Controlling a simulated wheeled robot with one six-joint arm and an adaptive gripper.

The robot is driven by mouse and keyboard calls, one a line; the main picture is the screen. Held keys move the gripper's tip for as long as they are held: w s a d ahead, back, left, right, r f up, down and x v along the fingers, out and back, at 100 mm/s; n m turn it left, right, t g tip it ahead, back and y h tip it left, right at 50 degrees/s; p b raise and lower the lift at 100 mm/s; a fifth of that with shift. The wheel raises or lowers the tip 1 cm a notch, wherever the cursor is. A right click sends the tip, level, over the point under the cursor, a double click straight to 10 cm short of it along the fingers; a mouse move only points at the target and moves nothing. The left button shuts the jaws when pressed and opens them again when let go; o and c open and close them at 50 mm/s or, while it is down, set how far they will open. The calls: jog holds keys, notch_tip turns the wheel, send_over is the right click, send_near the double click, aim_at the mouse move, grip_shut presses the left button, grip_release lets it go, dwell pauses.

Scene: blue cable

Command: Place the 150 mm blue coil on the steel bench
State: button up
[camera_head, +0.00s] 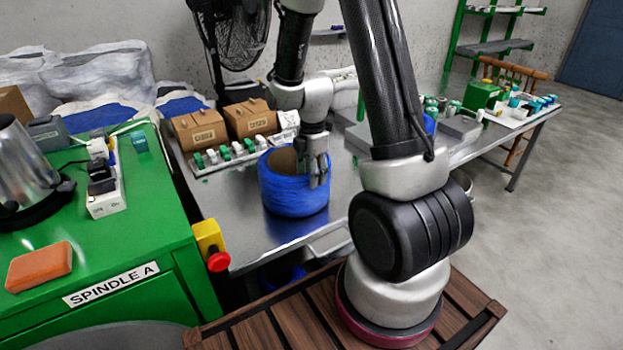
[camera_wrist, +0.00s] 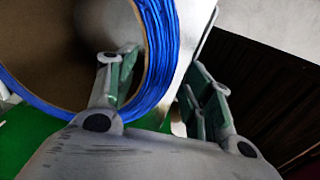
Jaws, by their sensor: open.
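The blue coil (camera_head: 292,196) appears to rest upright on the steel bench (camera_head: 238,222), near its front edge, with its brown core opening upward. It fills the upper left of the wrist view (camera_wrist: 162,55). My gripper (camera_head: 318,178) is at the coil's right side. In the wrist view my gripper (camera_wrist: 158,80) is open, with the coil's wall between its fingers: one finger is on the core side and the other is outside. The outer finger looks apart from the wall. Contact of the inner finger cannot be told.
A green SPINDLE A cabinet (camera_head: 100,230) with a yellow-and-red stop button (camera_head: 212,245) stands left. Cardboard boxes (camera_head: 200,130) and a strip of green and white parts (camera_head: 232,153) lie behind the coil. Another blue object (camera_head: 430,122) is partly hidden by my arm.

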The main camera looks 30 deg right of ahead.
jog(key=s+a+r+m+t, duration=0.1)
jog(key=s+r+m, duration=0.4)
jog(key=r, duration=0.6)
jog(key=s+r+m+t, duration=0.1)
jog(key=s+r+m, duration=0.3)
jog(key=r, duration=0.7)
jog(key=s+r+m+t, duration=0.2)
jog(key=s+r+m, duration=0.2)
jog(key=s+m, duration=0.5)
jog(key=shift+s+a+r, duration=0.15)
jog(key=shift+s+a, duration=0.2)
jog(key=shift+s, duration=0.65)
